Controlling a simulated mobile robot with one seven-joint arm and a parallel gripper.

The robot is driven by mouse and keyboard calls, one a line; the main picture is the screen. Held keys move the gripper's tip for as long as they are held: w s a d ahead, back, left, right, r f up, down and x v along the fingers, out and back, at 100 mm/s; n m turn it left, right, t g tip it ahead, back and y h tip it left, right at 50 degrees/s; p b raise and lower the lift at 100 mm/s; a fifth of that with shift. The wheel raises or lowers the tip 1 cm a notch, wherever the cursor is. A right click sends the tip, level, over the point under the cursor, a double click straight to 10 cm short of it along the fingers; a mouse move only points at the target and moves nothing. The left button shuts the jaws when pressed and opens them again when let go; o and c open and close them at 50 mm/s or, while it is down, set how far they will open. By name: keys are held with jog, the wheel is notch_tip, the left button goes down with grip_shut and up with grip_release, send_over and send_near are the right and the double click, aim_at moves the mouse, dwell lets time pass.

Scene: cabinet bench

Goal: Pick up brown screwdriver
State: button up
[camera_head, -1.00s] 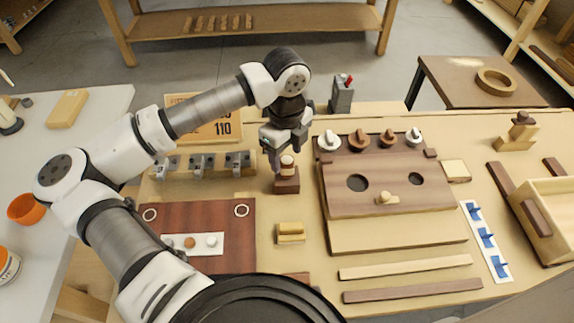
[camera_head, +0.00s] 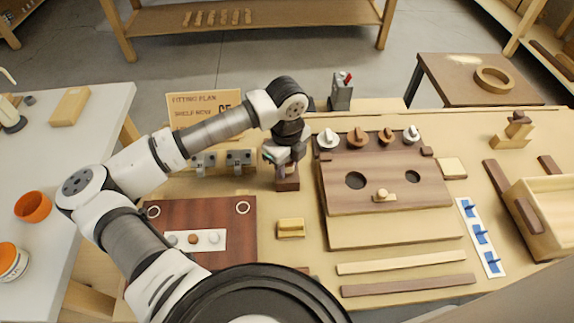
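My gripper (camera_head: 283,158) points down over a small dark brown block (camera_head: 287,184) near the middle of the bench. Its fingers cover the small light-and-dark wooden piece that stands on that block. I cannot tell whether the fingers are open or closed on this piece. I cannot identify the brown screwdriver for certain; the covered piece may be its handle. A grey holder (camera_head: 341,96) with a red-tipped item stands behind, to the right of my gripper.
Right of my gripper is a wooden panel (camera_head: 385,190) with round holes and several knobs along its back. A row of grey clamps (camera_head: 240,158) is to the left. A yellow block (camera_head: 291,228) lies in front. A wooden box (camera_head: 548,232) is at far right.

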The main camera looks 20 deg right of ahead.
jog(key=shift+r, duration=0.1)
jog(key=shift+c, duration=0.4)
notch_tip(320, 180, up, 20)
jog(key=b, duration=0.4)
jog(key=shift+o, duration=0.7)
jog(key=shift+c, duration=1.4)
jog(key=shift+a, duration=0.1)
